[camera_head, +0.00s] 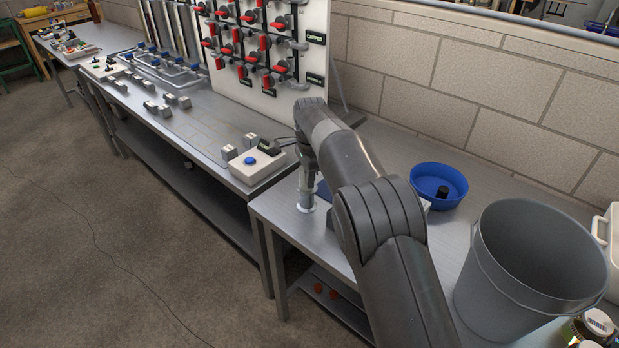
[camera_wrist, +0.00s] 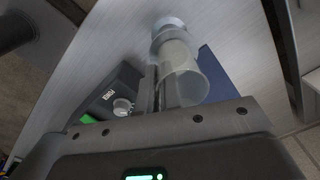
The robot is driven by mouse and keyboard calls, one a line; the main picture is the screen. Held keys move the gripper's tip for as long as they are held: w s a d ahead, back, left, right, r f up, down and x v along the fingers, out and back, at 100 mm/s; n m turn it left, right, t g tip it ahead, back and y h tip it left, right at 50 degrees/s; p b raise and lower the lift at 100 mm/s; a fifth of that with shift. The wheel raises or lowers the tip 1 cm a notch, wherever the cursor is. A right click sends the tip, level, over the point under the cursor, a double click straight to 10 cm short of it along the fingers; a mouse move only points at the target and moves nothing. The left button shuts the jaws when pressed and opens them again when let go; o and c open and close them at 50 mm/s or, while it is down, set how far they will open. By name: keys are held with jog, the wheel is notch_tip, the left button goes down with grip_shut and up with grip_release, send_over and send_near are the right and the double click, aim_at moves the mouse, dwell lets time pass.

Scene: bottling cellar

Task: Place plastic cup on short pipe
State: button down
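The plastic cup (camera_wrist: 187,82) is pale and translucent, with its round mouth turned toward the wrist camera. My gripper (camera_wrist: 161,88) is pointed down, and its close-set fingers appear to pinch the cup's wall at the left side. The short pipe (camera_wrist: 170,32), a pale grey piece with a round foot, is directly beyond the cup. In the head view the pipe's foot (camera_head: 306,208) stands on the metal table near its left edge, under my gripper. The cup and pipe overlap in the wrist view; I cannot tell whether the cup rests on the pipe.
A dark box with a white knob (camera_wrist: 122,100) is left of the cup. A blue flat thing (camera_wrist: 212,62) lies to its right. A blue bowl (camera_head: 439,204) holding a black object and a grey bucket (camera_head: 484,281) stand farther right. A white button box (camera_head: 257,174) is on the neighbouring bench.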

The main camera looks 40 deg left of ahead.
jog(key=c, duration=1.6)
grip_release()
notch_tip(320, 180, up, 12)
jog(key=shift+d+r, duration=0.1)
jog(key=shift+d, duration=0.05)
